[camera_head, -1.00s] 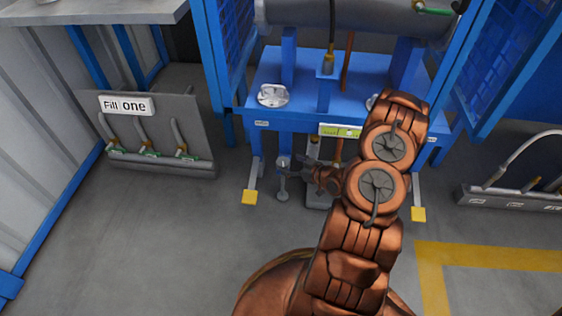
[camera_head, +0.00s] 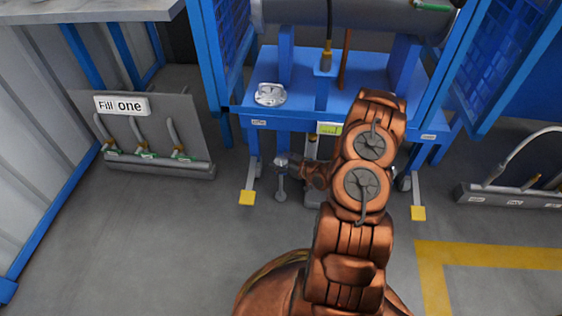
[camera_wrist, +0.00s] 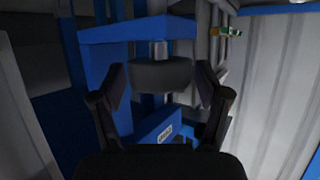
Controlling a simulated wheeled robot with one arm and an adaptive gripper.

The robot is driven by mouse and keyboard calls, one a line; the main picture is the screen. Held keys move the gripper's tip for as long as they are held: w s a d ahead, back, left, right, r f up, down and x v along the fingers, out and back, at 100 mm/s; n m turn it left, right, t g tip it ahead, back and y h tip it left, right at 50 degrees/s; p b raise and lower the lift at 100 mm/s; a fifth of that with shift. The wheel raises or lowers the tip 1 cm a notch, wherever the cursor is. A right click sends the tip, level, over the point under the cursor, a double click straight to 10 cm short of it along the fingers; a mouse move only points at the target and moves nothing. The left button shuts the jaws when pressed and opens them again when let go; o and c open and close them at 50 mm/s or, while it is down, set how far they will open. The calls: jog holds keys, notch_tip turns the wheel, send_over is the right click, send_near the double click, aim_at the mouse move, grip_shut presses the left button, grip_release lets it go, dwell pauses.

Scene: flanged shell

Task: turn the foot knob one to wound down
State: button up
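The foot knob (camera_head: 281,161) is a small grey knob above a thin post with a round foot, by the left front leg of the blue stand (camera_head: 300,118). In the wrist view the knob (camera_wrist: 160,76) is a dark grey, wide cylinder under a metal rod. My gripper (camera_head: 286,172) is low at the stand's left front. In the wrist view my gripper (camera_wrist: 163,74) has its fingers apart, one on each side of the knob. Whether they touch it cannot be told. In the head view my arm covers part of the stand's right front.
A grey "Fill one" panel (camera_head: 180,110) with hoses stands at the left. A hose rack (camera_head: 510,197) lies at the right. Yellow foot plates (camera_head: 247,197) stick out from the stand. Blue mesh doors (camera_head: 500,65) flank it. The floor in front is mostly clear.

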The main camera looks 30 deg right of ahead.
jog(key=c, duration=0.9)
